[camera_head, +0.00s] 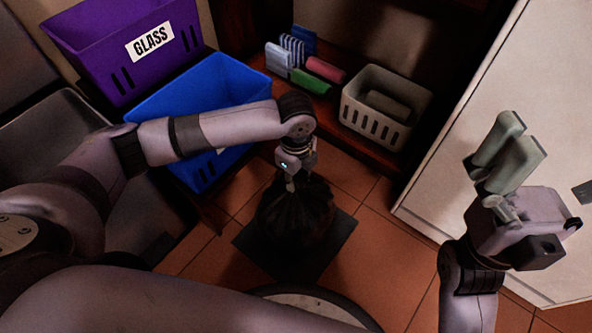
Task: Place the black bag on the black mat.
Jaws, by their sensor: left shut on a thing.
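The black bag (297,215) is a dark, rounded, gathered sack in the middle of the camera_head view. My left gripper (291,184) points down and is shut on its top. The black mat (335,246) is a dark square on the tiled floor, and the bag is over it. I cannot tell whether the bag's bottom touches the mat. My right gripper (510,150) is raised at the right, pointing up, with its two fingers apart and nothing between them.
A blue bin (235,85) and a purple bin (90,45) labelled GLASS stand at the upper left. A low wooden shelf holds folded cloths (292,50) and a pale basket (375,120). A white cabinet (470,110) stands at the right. Tiled floor is open around the mat.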

